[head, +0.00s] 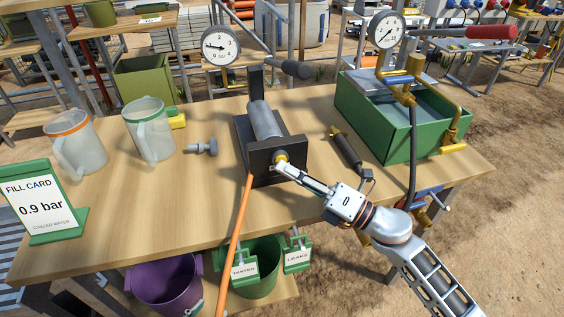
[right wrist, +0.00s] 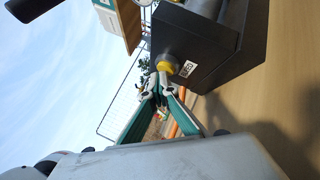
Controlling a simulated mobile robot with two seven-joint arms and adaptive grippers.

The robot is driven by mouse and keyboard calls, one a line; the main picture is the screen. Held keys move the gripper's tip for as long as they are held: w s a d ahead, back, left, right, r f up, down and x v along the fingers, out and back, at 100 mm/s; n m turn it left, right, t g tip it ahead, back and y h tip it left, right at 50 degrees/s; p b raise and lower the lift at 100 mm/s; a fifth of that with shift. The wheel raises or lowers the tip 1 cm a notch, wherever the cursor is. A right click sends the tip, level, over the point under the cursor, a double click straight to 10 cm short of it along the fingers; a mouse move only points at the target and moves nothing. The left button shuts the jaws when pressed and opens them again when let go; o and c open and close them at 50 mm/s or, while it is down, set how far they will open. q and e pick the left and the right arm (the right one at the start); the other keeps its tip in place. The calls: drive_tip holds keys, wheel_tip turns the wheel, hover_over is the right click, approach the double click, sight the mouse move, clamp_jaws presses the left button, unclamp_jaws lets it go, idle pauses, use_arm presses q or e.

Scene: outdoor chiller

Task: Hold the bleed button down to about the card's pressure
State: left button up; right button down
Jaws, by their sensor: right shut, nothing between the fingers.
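The bleed button (head: 281,157) is a yellow knob on the front of a black block (head: 262,131) with a grey cylinder. In the right wrist view the button (right wrist: 168,63) sits beside a small BLEED label. My right gripper (head: 279,168) is shut and empty, its fingertips (right wrist: 162,78) right at the button's face. They seem to touch it; how far it is pressed I cannot tell. The green card (head: 40,205) at left reads FILL CARD, 0.9 bar, chilled water. The round gauge (head: 220,45) behind the block has its needle pointing left; its exact value is too small to read. My left gripper is out of view.
Two jugs (head: 151,130) and a grey fitting (head: 202,147) stand left of the block. An orange hose (head: 236,235) hangs over the front edge. A dark handheld tool (head: 346,150) and a green tank (head: 376,130) with a second gauge (head: 386,31) are at right. Buckets (head: 165,284) sit below.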

drive_tip(key=shift+s+d, duration=0.3)
drive_tip(key=shift+s, duration=0.6)
drive_tip(key=shift+s+d+p, duration=0.2)
drive_tip(key=shift+s+p, duration=0.05)
drive_tip(key=shift+s, duration=0.35)
drive_tip(key=shift+s+d+p, duration=0.2)
drive_tip(key=shift+s, duration=0.4)
drive_tip(key=shift+s+d, duration=0.2)
drive_tip(key=shift+s, duration=0.4)
drive_tip(key=shift+s+d, duration=0.15)
drive_tip(key=shift+s, duration=0.4)
